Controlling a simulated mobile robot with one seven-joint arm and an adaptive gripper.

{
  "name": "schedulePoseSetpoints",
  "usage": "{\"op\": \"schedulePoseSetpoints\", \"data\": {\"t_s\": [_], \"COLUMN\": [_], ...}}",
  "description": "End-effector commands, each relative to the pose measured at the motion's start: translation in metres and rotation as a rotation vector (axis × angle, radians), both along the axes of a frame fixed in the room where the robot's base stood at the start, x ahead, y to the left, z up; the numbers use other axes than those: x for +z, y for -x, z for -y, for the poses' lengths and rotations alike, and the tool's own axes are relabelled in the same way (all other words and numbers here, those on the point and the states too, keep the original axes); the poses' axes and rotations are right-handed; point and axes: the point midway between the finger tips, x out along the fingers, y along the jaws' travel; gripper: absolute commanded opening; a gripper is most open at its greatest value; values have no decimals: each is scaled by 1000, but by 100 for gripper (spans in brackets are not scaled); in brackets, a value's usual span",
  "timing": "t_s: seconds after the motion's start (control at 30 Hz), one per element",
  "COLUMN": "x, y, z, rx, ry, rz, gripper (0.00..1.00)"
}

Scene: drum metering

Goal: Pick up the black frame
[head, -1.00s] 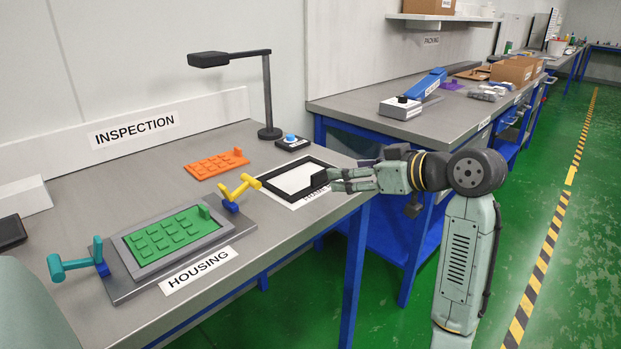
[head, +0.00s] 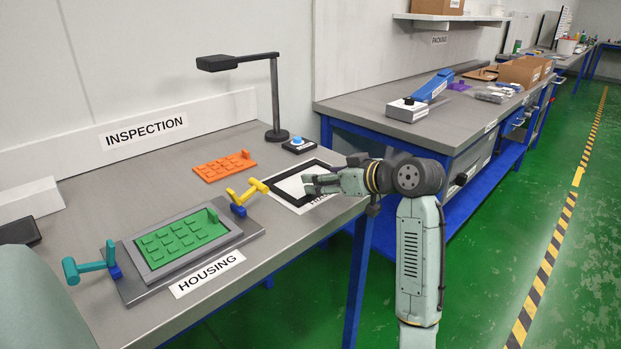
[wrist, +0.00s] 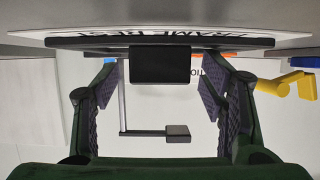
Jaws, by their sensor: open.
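The black frame (head: 281,197) lies flat on a white sheet on the inspection bench, near the bench's right end. My gripper (head: 309,184) is at the frame's near right side and hides part of it in the head view. In the wrist view the frame's edge (wrist: 215,43) runs across the top, and its black tab (wrist: 160,66) sits between the two open fingers (wrist: 160,95). There is a gap between the tab and each finger pad. I cannot tell the exact height of the fingers against the tab.
A green board (head: 180,238) sits in the grey housing (head: 130,285), with a yellow clamp (head: 247,191) and a teal clamp (head: 88,266) beside it. An orange board (head: 224,166), a lamp (head: 276,100) and a blue-button box (head: 298,144) stand behind. A second bench (head: 430,125) is at the right.

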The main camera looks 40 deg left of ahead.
Motion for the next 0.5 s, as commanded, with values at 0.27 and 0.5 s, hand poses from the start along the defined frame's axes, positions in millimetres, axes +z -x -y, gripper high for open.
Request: {"op": "schedulePoseSetpoints", "data": {"t_s": [0.27, 0.5], "x": [0, 0], "y": [0, 0], "z": [0, 0], "rx": [0, 0], "ry": [0, 0], "rz": [0, 0], "gripper": [57, 41]}}
